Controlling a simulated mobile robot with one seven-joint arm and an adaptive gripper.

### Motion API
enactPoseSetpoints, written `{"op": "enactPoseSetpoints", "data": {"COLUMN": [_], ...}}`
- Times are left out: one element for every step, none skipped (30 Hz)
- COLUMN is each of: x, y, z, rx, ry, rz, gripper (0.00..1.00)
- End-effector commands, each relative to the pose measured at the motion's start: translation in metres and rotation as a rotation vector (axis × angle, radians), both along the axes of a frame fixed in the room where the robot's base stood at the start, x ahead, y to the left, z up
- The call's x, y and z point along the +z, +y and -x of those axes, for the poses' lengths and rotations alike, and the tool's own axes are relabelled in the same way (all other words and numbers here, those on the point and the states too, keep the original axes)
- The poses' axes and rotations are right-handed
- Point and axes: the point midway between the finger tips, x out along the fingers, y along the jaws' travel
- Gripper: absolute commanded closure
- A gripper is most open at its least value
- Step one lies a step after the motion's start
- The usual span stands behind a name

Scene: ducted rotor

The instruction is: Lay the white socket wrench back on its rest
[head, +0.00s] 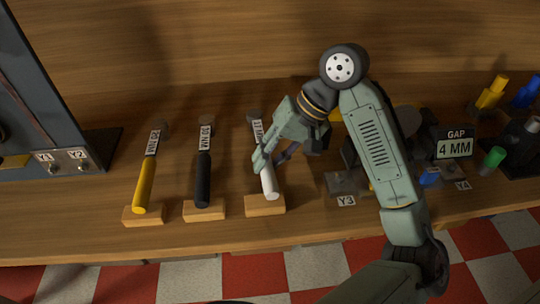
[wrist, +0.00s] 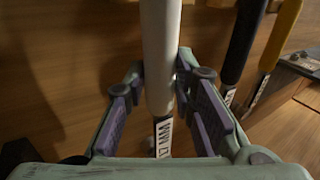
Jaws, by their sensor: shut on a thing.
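The white socket wrench (head: 269,184) has a white handle, a label near its head and a grey head end at the back. Its handle end shows at the wooden rest block (head: 265,206); I cannot tell whether it touches the block. My gripper (head: 270,164) is shut on the white wrench's handle, with a finger on each side. In the wrist view the white handle (wrist: 160,45) runs up between the purple-padded fingers. The label shows below the fingers there, partly hidden by my gripper's body.
A yellow wrench (head: 145,184) and a black wrench (head: 203,178) lie on similar blocks to the left. A dark panel (head: 40,90) stands at far left. To the right are a "GAP 4 MM" sign (head: 455,146) and coloured-handled tools. The bench's front edge is close to the blocks.

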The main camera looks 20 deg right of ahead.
Motion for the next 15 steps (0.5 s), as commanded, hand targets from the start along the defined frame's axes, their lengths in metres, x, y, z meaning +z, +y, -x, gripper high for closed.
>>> {"op": "enactPoseSetpoints", "data": {"x": [-0.0011,-0.0017,-0.0023,-0.0025,-0.0026,-0.0027,-0.0026,-0.0026,-0.0026,-0.0026,-0.0026,-0.0026,-0.0027,-0.0027,-0.0027], "y": [0.0001,0.0001,0.0001,0.0001,0.0,0.0001,0.0,0.0,0.0,0.0,0.0,0.0,0.0001,0.0001,0.0001], "z": [0.0,0.0,0.0,0.0,0.0,0.0,0.0,0.0,0.0,0.0,0.0,0.0,0.0,0.0,0.0], "rx": [0.0,0.0,0.0,0.0,0.0,0.0,0.0,0.0,0.0,0.0,0.0,0.0,0.0,0.0,0.0], "ry": [-0.002,-0.002,-0.002,-0.002,-0.002,-0.002,-0.002,-0.002,-0.002,-0.002,-0.002,-0.002,-0.002,-0.001,-0.001], "rz": [-0.001,-0.001,-0.001,-0.001,-0.001,-0.001,-0.001,-0.001,-0.001,-0.001,-0.001,-0.001,-0.001,-0.001,-0.001], "gripper": [1.0,1.0,1.0,1.0,1.0,1.0,1.0,1.0,1.0,1.0,0.74,0.72,0.7,0.68,0.65]}}
